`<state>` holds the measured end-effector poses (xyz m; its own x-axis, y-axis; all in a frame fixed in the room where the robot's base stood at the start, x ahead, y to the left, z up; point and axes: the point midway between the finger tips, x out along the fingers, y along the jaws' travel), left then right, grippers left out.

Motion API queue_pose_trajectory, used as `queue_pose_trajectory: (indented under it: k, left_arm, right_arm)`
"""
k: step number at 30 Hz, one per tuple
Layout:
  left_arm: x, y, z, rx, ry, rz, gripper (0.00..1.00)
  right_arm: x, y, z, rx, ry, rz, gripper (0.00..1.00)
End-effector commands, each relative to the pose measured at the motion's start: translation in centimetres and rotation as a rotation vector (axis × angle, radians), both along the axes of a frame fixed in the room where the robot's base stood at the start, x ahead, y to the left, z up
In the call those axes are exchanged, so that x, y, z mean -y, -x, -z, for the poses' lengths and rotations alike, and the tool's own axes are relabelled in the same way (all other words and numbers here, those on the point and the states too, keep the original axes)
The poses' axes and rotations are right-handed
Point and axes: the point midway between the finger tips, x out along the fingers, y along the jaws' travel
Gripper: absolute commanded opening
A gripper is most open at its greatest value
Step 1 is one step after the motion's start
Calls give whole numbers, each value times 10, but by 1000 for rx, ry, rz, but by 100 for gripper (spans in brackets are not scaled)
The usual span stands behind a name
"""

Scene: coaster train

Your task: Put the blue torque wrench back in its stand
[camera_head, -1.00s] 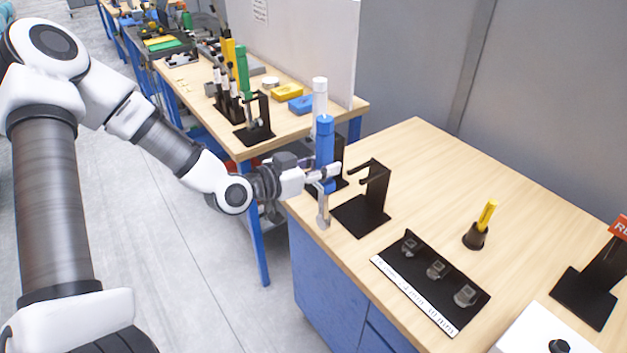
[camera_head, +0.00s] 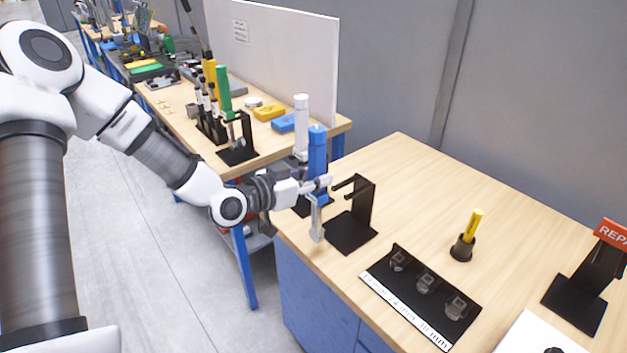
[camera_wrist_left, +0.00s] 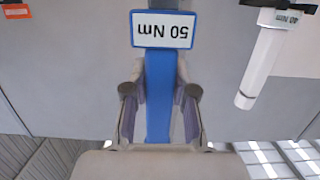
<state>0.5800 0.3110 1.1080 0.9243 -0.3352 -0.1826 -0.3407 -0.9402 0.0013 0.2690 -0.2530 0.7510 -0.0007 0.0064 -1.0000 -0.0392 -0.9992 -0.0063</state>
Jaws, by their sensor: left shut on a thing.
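The blue torque wrench (camera_head: 317,150) is upright in my left gripper (camera_head: 318,184), handle up and metal head down. The gripper is shut around its blue shaft. In the left wrist view, the blue shaft (camera_wrist_left: 159,100) lies between the fingers, and its tag reads "50 Nm" upside down. A black stand (camera_head: 364,205) with an arm pointing left is just right of the wrench on the near bench. The wrench is beside it; whether they touch cannot be told. My right gripper is not in view.
A white wrench (camera_head: 301,115) stands just behind the blue one; its tag reads "40 Nm" in the wrist view. A black socket tray (camera_head: 440,309), a yellow-handled tool (camera_head: 473,226) and a red-signed stand (camera_head: 575,300) are to the right. The bench middle is clear.

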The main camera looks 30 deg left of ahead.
Motion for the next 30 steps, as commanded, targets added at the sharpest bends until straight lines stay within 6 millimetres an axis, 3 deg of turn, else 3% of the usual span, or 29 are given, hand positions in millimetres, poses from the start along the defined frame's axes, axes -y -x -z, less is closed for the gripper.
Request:
queue_pose_trajectory:
  k: [30]
  left_arm:
    - [11,-31,-1,5,-2,0,0]
  right_arm:
    - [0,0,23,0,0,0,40]
